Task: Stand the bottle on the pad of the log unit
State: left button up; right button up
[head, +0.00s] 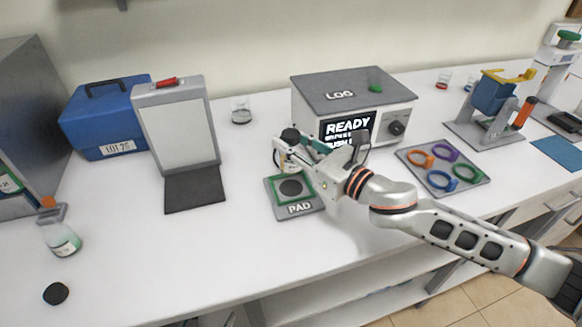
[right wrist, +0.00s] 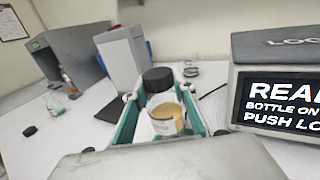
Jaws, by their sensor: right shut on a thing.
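The bottle (right wrist: 167,117) has a black cap and a yellowish label or content. My right gripper (head: 289,155) is shut on it, and it stands upright between the fingers in the right wrist view. In the head view the bottle is over the back part of the pad (head: 298,208), partly hidden by the gripper. I cannot tell whether its base touches the pad. The pad is grey with a green square outline and a dark disc. The log unit (head: 313,110) is a grey box behind, its screen (head: 347,124) reading READY. My left gripper is not in view.
A grey panel stand (head: 179,130) and a blue case (head: 100,125) stand left. A tray of coloured rings (head: 443,168) lies right of the pad. A flask (head: 62,238) and a black disc (head: 56,293) are at the front left. Clear table lies left of the pad.

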aim_at(300, 170)
notch_tip(300, 170, down, 3)
jog(key=shift+f, duration=0.15)
jog(key=shift+f+b, duration=0.65)
jog(key=shift+f, duration=0.95)
jog(key=shift+f, duration=0.1)
jog(key=shift+f, duration=0.15)
jog(key=o, duration=1.2)
